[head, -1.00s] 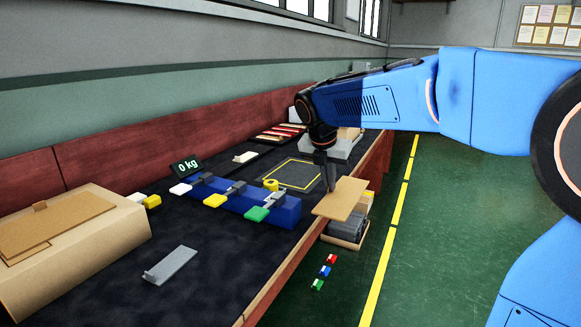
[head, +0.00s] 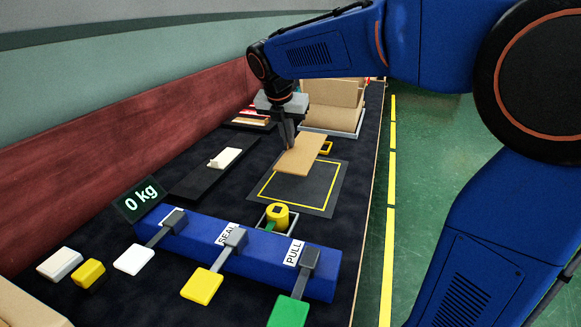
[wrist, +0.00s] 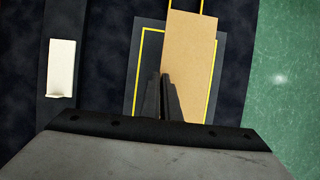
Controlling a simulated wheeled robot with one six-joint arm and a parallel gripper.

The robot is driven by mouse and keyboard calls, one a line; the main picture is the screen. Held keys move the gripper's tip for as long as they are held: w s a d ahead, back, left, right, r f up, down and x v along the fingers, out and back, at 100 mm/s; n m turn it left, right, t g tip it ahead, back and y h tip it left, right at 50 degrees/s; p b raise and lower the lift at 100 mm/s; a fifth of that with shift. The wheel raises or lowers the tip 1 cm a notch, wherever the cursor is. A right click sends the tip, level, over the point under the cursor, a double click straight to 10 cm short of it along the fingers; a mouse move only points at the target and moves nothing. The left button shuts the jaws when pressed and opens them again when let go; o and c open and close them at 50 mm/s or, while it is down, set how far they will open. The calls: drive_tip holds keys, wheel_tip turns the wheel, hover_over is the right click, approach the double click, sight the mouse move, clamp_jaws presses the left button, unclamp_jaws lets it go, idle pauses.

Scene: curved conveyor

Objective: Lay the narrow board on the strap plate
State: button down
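The narrow tan board (head: 305,155) is held at its left edge by my gripper (head: 289,145). It also shows in the wrist view (wrist: 192,65), flat side up, just right of the fingertips (wrist: 167,80). A dark plate with a yellow outline (head: 298,194), seemingly the strap plate, lies on the dark table. In the head view the board overlaps the plate's back part. In the wrist view it covers much of the plate's right half (wrist: 138,88). The board looks raised, but its exact height is unclear. The plate's back part is partly hidden.
A blue lever box (head: 235,250) stands in front of the plate, with a yellow ring-like part (head: 277,215) between them. A white piece (head: 225,158) lies on a black strip to the left. Cardboard boxes (head: 333,100) stand behind. The table edge and green floor are right.

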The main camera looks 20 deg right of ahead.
sight(283, 156)
wheel_tip(283, 156, down, 9)
drive_tip(key=shift+f, duration=0.1)
idle(0.4)
drive_tip(key=c, duration=2)
unclamp_jaws()
drive_tip(key=shift+f, duration=0.1)
drive_tip(key=v, duration=1.2)
drive_tip(key=shift+d, duration=0.1)
drive_tip(key=shift+s, duration=0.1)
